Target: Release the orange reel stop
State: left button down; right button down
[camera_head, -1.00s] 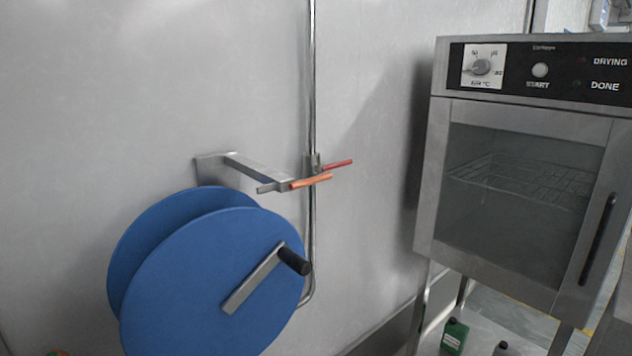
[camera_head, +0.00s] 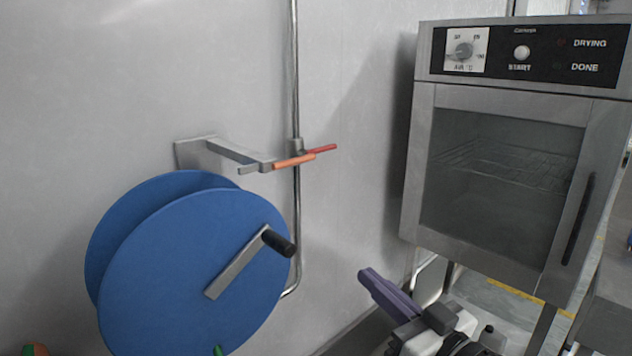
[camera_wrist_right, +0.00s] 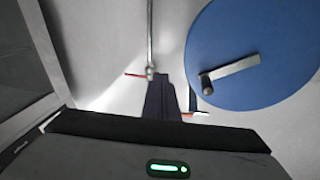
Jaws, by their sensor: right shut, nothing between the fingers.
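The orange reel stop (camera_head: 293,160) is a short orange handle at the end of a grey bracket (camera_head: 235,152) on the wall, above the blue reel (camera_head: 195,270). In the right wrist view a small part of the orange stop (camera_wrist_right: 201,114) shows just right of the fingertips. My right gripper (camera_head: 370,277) has purple-grey fingers, shut and empty, at the lower middle of the head view. It is below and right of the stop, apart from it. Its fingers (camera_wrist_right: 160,92) show dark in the right wrist view. My left gripper is not in view.
A red handle (camera_head: 320,149) sits on the vertical pipe (camera_head: 296,80) close beside the orange stop. The reel has a crank with a black grip (camera_head: 279,243). A steel drying oven (camera_head: 425,160) stands at the right. Bare wall lies between pipe and oven.

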aim_at(295, 161)
notch_tip(295, 161, up, 18)
jog(key=s+a+n+y+b, duration=0.1)
jog(key=s+n+y, duration=0.1)
jog(key=y, duration=0.3)
jog(key=shift+a+r+n, duration=0.25)
jog(key=shift+a+n, duration=0.1)
jog(key=shift+n, duration=0.45)
jog(key=w+a+p, duration=0.2)
jog(key=w+a, duration=0.5)
jog(key=w, duration=0.2)
jog(key=shift+a, duration=0.25)
jog(key=shift+d+f, duration=0.1)
